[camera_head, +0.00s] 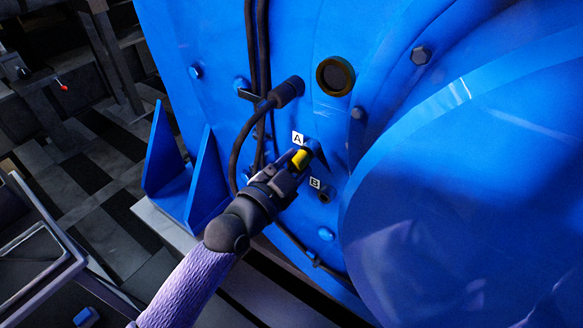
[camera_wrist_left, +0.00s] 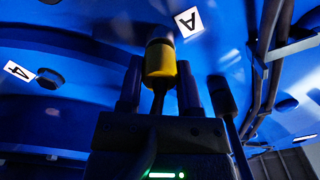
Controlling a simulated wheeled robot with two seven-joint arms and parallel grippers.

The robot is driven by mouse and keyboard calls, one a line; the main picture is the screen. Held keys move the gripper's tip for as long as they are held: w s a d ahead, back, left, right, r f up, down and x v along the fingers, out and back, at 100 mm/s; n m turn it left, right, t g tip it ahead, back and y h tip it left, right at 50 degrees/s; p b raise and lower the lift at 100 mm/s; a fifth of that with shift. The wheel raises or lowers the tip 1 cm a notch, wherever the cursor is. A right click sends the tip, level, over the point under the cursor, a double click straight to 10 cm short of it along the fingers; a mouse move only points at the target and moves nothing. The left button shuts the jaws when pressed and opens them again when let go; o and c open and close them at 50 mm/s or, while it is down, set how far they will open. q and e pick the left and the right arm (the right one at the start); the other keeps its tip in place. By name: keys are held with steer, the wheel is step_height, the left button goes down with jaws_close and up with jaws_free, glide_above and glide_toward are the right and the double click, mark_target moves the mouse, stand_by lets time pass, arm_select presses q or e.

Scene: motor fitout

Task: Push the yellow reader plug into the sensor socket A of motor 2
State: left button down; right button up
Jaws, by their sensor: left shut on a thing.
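The yellow reader plug (camera_head: 301,158) is held between the fingers of my left gripper (camera_head: 290,172), which is shut on it. In the left wrist view the yellow plug (camera_wrist_left: 160,66) sits between the two dark fingers (camera_wrist_left: 159,82), with a dark lead behind it. Its front end meets the sensor socket A (camera_wrist_left: 160,34), a grey round fitting on the blue motor beside the white label A (camera_wrist_left: 188,22). The head view also shows label A (camera_head: 298,139) just above the plug. How deep the plug sits cannot be told. My right gripper is not in view.
Socket B (camera_head: 325,195) with label B (camera_head: 314,183) lies just below right. A thick dark cable with a round connector (camera_head: 288,92) loops beside my left gripper. The blue motor housing (camera_head: 450,200) fills the right side. A blue bracket (camera_head: 205,185) stands at left.

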arm_select(q)
steer(key=shift+w+d, duration=0.2)
steer(key=shift+w, duration=0.1)
steer(key=shift+c, duration=1)
jaws_free()
steer(key=shift+s, duration=0.1)
steer(key=p+v, duration=0.4)
steer(key=v, duration=0.5)
steer(key=shift+s+a, duration=0.25)
steer(key=shift+s, duration=0.05)
